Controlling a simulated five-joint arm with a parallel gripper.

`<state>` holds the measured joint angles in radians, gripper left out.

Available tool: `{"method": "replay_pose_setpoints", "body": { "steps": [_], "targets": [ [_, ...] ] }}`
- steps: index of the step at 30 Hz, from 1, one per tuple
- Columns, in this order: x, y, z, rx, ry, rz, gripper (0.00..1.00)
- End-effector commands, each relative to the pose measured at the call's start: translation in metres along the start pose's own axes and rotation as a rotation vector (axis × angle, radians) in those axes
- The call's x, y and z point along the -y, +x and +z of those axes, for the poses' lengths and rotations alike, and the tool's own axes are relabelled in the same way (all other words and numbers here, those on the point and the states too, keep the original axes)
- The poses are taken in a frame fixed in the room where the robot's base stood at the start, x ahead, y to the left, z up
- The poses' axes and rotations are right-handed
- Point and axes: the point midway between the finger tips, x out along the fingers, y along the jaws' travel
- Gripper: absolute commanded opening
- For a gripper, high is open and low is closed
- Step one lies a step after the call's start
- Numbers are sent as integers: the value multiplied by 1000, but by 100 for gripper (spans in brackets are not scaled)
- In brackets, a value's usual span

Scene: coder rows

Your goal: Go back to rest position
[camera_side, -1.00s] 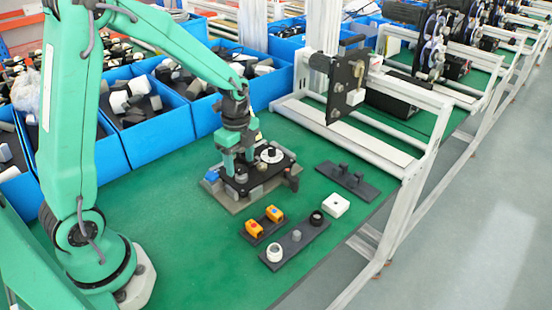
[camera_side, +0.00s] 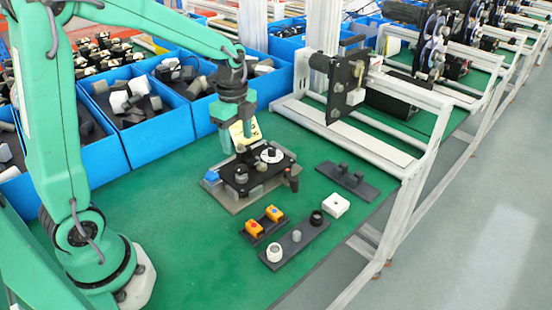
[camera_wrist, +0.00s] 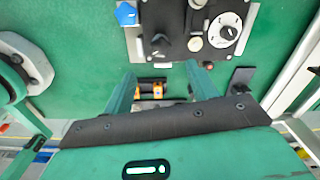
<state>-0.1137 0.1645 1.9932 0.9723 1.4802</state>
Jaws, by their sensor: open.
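My gripper (camera_side: 236,140) is raised above the black plate assembly (camera_side: 258,170) on the green table. Its green fingers are apart and hold nothing. The assembly carries a white dial (camera_side: 271,155), a blue part at its left and a grey knob, and it lies on a grey-brown base. In the wrist view my two fingers (camera_wrist: 158,85) are spread at the middle, and the assembly (camera_wrist: 180,28) shows beyond them at the top with its white dial (camera_wrist: 224,29).
Orange parts (camera_side: 265,221) on a dark holder and a dark strip (camera_side: 296,241) with round parts lie in front of the assembly. A white block (camera_side: 336,205) and a dark bracket (camera_side: 347,181) lie to the right. Blue bins (camera_side: 152,141) line the back; a white frame (camera_side: 411,195) stands right.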

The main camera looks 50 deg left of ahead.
Motion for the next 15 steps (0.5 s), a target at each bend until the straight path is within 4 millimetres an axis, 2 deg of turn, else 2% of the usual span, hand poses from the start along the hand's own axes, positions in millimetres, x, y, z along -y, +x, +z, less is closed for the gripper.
{"method": "replay_pose_setpoints", "body": {
  "steps": [8, 15],
  "targets": [
    [-22, -28, -4, -15, -191, -72, 58],
    [-54, -57, -8, -58, -450, -155, 58]
  ]
}}
